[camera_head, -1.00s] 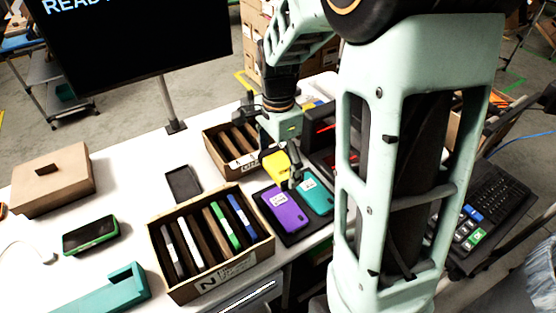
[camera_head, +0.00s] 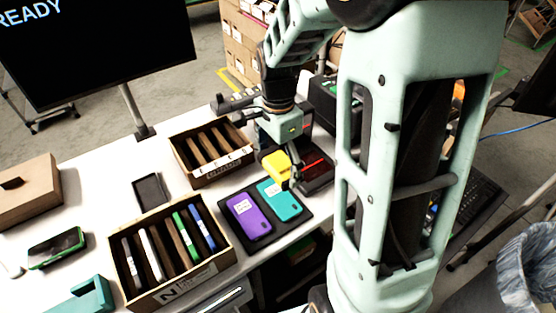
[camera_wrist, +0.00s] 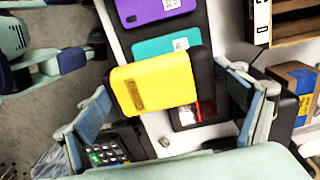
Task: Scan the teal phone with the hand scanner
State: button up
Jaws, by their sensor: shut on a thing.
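The teal phone (camera_head: 280,202) lies face down with a white label on a dark mat (camera_head: 305,217), right of a purple phone (camera_head: 248,222). In the wrist view the teal phone (camera_wrist: 160,47) is partly covered by the yellow block. My gripper (camera_head: 279,172) is shut on this yellow and black block, which looks like the hand scanner (camera_wrist: 155,83). It is held above the table just behind the teal phone, apart from it as far as I can tell. Its scanning face is not clearly visible.
A carton of upright phones (camera_head: 175,290) stands front left; another carton (camera_head: 196,182) stands behind. A dark device with a red strip (camera_head: 318,172) sits right of the gripper. A monitor (camera_head: 100,50) reads READY. A black phone-like slab (camera_head: 150,190) lies between.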

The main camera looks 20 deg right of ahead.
jog(key=shift+d, duration=0.4)
notch_tip(320, 180, down, 5)
jog(key=b, duration=0.3)
jog(key=shift+b, duration=0.3)
jog(key=shift+r, duration=0.1)
jog(key=shift+r+p, duration=1.9)
jog(key=shift+r, duration=0.65)
jog(key=shift+f, duration=0.1)
